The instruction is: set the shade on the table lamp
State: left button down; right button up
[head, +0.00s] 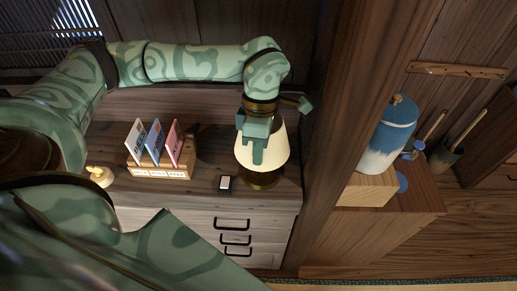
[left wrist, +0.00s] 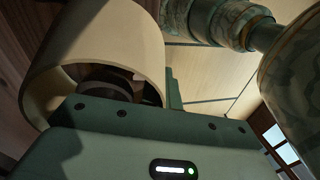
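The cream lampshade (head: 278,152) is directly over the dark brass lamp base (head: 262,181) on the wooden cabinet. It looks upright; I cannot tell whether it rests on the base. My left gripper (head: 258,150) comes down from above, with one finger against the near outside of the shade. In the left wrist view the shade (left wrist: 110,35) fills the upper left, with a dark ring (left wrist: 108,84) inside its opening. One finger (left wrist: 173,90) lies along its wall, near the middle of the gripper; the other is hidden. The gripper looks shut on the shade's wall. My right gripper is out of view.
A wooden holder (head: 160,172) with several cards stands left of the lamp. A small black-and-white item (head: 225,183) and a cream figurine (head: 100,176) lie on the cabinet. A wooden post (head: 340,130) rises close at right, with a blue-and-white jar (head: 388,125) beyond it.

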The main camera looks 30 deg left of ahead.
pick_arm(q)
jog(key=c, duration=1.6)
grip_release()
jog(key=shift+s, duration=0.1)
jog(key=o, duration=0.3)
jog(key=shift+r, duration=0.1)
jog(key=shift+o, duration=0.2)
jog(key=shift+c, duration=0.2)
jog(key=shift+o, duration=0.5)
jog(key=shift+s+d+p+v, duration=0.1)
jog(key=shift+s+p+v, duration=0.05)
jog(key=shift+p+v, duration=0.8)
jog(key=shift+s+d+p+v, duration=0.1)
jog(key=shift+s+p+v, duration=0.05)
jog(key=shift+p+v, duration=0.75)
jog(key=shift+s+d+p+v, duration=0.1)
jog(key=shift+p+v, duration=0.6)
jog(key=shift+v, duration=0.4)
jog(key=shift+a+r, duration=0.1)
jog(key=shift+r, duration=0.05)
